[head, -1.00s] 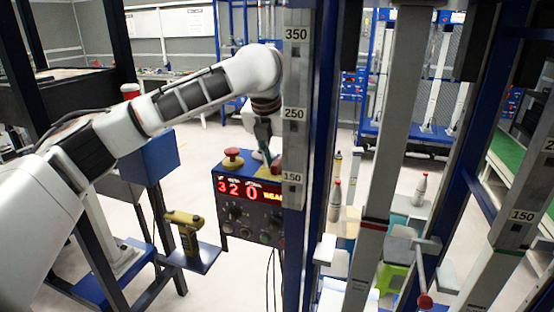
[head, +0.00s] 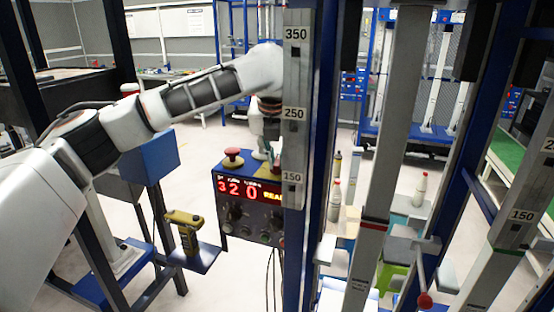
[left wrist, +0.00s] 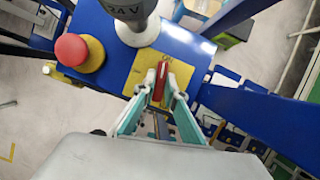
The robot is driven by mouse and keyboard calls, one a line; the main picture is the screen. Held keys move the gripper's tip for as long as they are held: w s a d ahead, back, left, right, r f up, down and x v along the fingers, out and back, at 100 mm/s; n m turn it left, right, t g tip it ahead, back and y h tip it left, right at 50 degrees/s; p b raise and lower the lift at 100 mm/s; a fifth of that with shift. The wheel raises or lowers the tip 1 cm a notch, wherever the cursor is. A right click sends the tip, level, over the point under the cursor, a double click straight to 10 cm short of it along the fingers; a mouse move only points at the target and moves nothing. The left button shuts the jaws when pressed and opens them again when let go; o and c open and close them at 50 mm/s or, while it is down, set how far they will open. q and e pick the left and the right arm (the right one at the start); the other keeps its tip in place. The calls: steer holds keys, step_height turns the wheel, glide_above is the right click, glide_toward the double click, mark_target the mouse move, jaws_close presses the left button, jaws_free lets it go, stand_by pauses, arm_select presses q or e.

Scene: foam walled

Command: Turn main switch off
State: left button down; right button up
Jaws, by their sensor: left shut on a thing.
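The main switch appears in the left wrist view as a red handle (left wrist: 161,75) on a yellow plate (left wrist: 141,68) marked "ON", on top of a blue control box (left wrist: 196,48). My left gripper (left wrist: 162,90) is shut on the red handle, with one finger on each side. In the head view the control box (head: 232,213) shows a lit red "320" display. There my left gripper (head: 268,152) is at the box's top, partly hidden by the scaled post, and the switch cannot be made out. My right gripper is not in view.
A red mushroom button (head: 233,157) stands beside the switch, left of my gripper. A grey cylinder marked "24V" (left wrist: 130,12) stands close behind the switch. The tall scaled post (head: 296,130) is just right of my gripper. A yellow handheld tool (head: 185,228) rests on a small shelf.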

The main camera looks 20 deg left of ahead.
arm_select(q)
steer(key=n+y, duration=0.1)
steer(key=n, duration=0.1)
steer(key=n+y, duration=0.1)
steer(key=n, duration=0.2)
steer(key=shift+d+g, duration=0.1)
steer(key=shift+g, duration=0.2)
stand_by(0.4)
steer(key=c, duration=2.1)
jaws_free()
steer(key=shift+v, duration=3.75)
steer(key=shift+o, duration=0.4)
steer(key=shift+w, duration=0.1)
